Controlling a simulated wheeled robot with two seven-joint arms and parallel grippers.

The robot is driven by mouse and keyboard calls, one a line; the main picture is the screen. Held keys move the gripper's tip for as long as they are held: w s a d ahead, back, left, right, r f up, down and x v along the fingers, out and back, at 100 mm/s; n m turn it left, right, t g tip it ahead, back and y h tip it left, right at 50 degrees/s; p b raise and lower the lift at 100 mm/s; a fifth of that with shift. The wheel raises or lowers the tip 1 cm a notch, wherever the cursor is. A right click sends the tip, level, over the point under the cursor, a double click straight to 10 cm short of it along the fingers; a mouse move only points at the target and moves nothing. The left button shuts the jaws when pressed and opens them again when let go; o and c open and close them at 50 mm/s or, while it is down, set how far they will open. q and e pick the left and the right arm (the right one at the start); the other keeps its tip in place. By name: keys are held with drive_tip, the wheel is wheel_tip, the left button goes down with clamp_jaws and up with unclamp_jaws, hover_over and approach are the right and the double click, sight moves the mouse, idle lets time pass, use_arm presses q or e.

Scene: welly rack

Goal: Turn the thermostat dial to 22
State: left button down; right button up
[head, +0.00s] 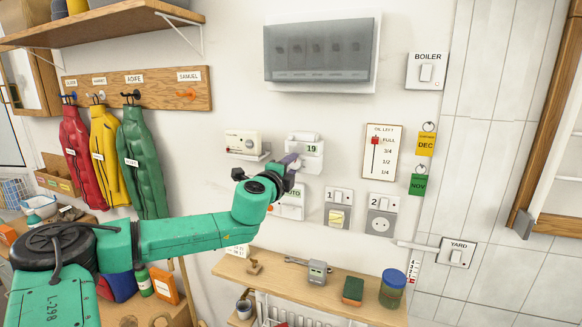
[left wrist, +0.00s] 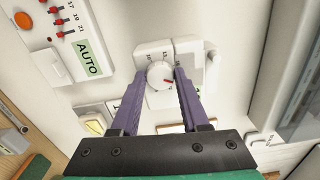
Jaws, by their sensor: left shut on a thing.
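The thermostat (head: 303,138) is a white box on the wall whose small display reads 19. In the left wrist view its body (left wrist: 148,50) carries a round white dial (left wrist: 158,74) with a red pointer mark and small numbers around it, too small to read surely. My left gripper (head: 290,161) is at the thermostat's lower left, and its fingers hide the dial in the head view. In the left wrist view its two purple fingers stand on either side of the dial, shut on it. My right gripper is not in view.
A cream box (head: 243,143) is mounted left of the thermostat, and an AUTO panel (head: 292,203) with red sliders sits below it. Numbered switches (head: 339,210) are to the lower right. A wooden shelf (head: 245,270) with small items juts out below. A glass-fronted cabinet (head: 318,50) hangs above.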

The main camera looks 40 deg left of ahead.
use_arm(q)
drive_tip(key=m, duration=0.4)
drive_tip(key=shift+m, duration=1.8)
drive_tip(key=shift+c, duration=2)
unclamp_jaws()
drive_tip(key=shift+s+d+r, duration=0.1)
drive_tip(key=shift+s, duration=0.05)
